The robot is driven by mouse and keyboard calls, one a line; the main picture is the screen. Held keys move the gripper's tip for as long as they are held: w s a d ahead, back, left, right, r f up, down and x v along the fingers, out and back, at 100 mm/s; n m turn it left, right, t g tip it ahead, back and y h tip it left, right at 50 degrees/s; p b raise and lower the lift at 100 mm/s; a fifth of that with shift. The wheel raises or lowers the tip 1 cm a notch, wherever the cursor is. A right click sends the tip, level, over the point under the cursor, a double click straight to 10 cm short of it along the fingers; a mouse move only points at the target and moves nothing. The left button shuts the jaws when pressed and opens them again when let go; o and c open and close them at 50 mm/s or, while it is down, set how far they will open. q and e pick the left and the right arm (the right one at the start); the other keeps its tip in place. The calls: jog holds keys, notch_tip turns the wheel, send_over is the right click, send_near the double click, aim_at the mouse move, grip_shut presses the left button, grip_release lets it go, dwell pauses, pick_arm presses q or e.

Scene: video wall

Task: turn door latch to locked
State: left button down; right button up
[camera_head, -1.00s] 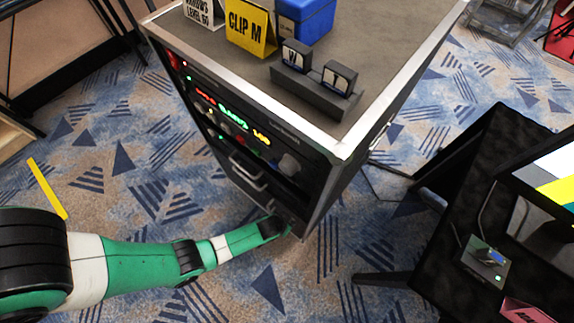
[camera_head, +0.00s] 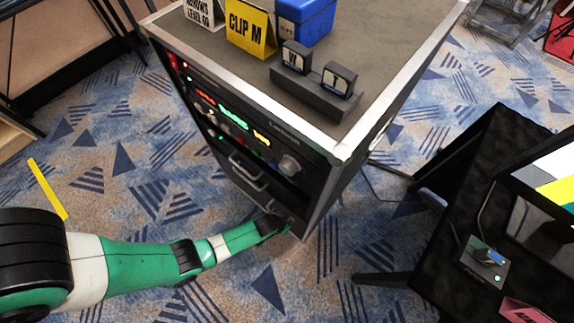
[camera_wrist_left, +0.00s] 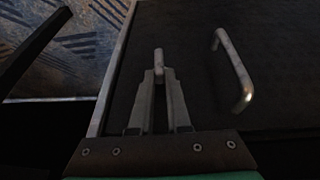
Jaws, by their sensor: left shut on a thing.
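The door latch (camera_wrist_left: 158,57) is a small pale bar on the dark cabinet door (camera_wrist_left: 190,60) in the left wrist view. It stands upright in that picture. My left gripper (camera_wrist_left: 158,77) is shut on the latch, its two fingers closing around its lower end. In the head view my left gripper (camera_head: 284,228) reaches the lower front of the rack cabinet (camera_head: 345,150), and the latch is hidden there. My right gripper is not in view.
A metal handle (camera_wrist_left: 233,70) stands out from the door right of the latch. Signs and a blue box (camera_head: 305,18) sit on the cabinet top. A black desk (camera_head: 450,240) stands to the right. Patterned carpet is open around the cabinet's left side.

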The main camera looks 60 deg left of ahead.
pick_arm(q)
jog(key=shift+s+a+f+n+t+h+b, duration=0.15)
jog(key=shift+a+n+t+h+b, duration=0.15)
jog(key=shift+h+b, duration=0.5)
jog(key=shift+s+a+f+n+t+h+b, duration=0.15)
jog(key=shift+a+t+h+b, duration=0.2)
jog(key=shift+h, duration=0.7)
jog(key=shift+a+f+n+t+h+b, duration=0.1)
jog(key=shift+a+n+t+h+b, duration=0.15)
jog(key=shift+a+h+b, duration=0.5)
jog(key=shift+d+h, duration=0.3)
jog(key=shift+d, duration=0.05)
jog(key=c, duration=0.9)
grip_release()
jog(key=shift+r, duration=0.1)
